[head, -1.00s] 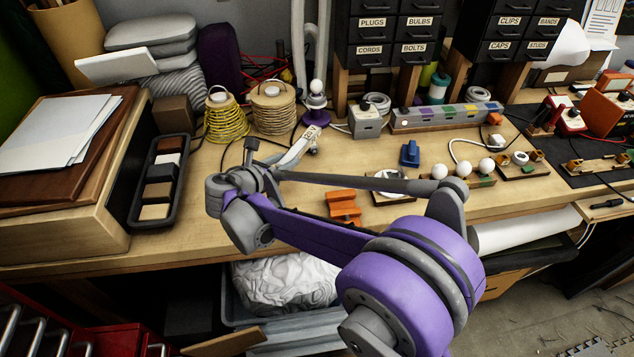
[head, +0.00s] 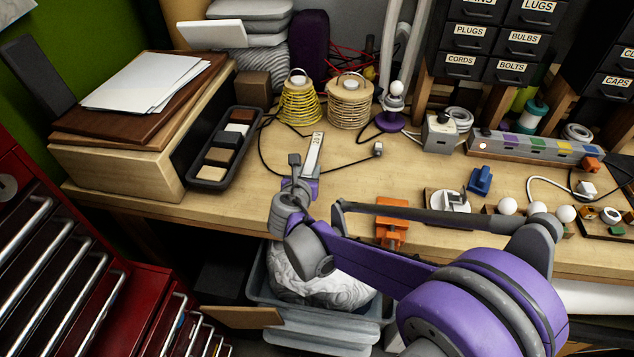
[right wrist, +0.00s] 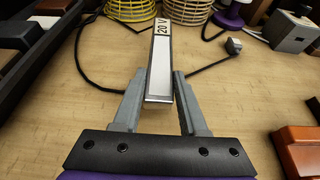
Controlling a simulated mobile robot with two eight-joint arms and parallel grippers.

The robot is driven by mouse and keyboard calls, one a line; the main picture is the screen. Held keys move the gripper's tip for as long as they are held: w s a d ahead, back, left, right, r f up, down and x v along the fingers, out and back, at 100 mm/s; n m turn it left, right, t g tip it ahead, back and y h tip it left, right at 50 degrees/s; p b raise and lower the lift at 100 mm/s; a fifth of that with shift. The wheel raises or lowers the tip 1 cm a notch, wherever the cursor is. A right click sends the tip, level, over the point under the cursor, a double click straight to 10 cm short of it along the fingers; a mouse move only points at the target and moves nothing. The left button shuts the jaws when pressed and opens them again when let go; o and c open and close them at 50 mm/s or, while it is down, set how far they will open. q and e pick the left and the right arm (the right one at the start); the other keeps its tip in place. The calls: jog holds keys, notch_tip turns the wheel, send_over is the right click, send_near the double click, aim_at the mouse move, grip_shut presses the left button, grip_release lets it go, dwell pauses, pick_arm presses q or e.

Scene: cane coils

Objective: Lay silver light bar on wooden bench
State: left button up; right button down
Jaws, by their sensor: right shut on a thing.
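The silver light bar (head: 314,152), a slim pale strip with a "20 V" label, is over the wooden bench (head: 410,165), left of its middle. My right gripper (head: 307,172) is shut on the bar's near end. In the right wrist view the bar (right wrist: 160,72) points away from me between the two grey fingers (right wrist: 160,95). A dark cord (right wrist: 90,70) runs by the bar, with a grey plug (head: 378,148) at its right end. Whether the bar touches the bench top I cannot tell. My left gripper is out of view.
A black tray of blocks (head: 252,122) lies left of the bar. A yellow coil (head: 300,105) and a cane coil (head: 350,105) stand behind it. An orange block (head: 392,215) is to the right near the front edge. Bare wood lies around the bar.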

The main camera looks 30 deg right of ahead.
jog(key=shift+f, duration=2.15)
jog(key=shift+f+b, duration=0.1)
jog(key=shift+b, duration=0.25)
jog(key=shift+c, duration=2.2)
grip_release()
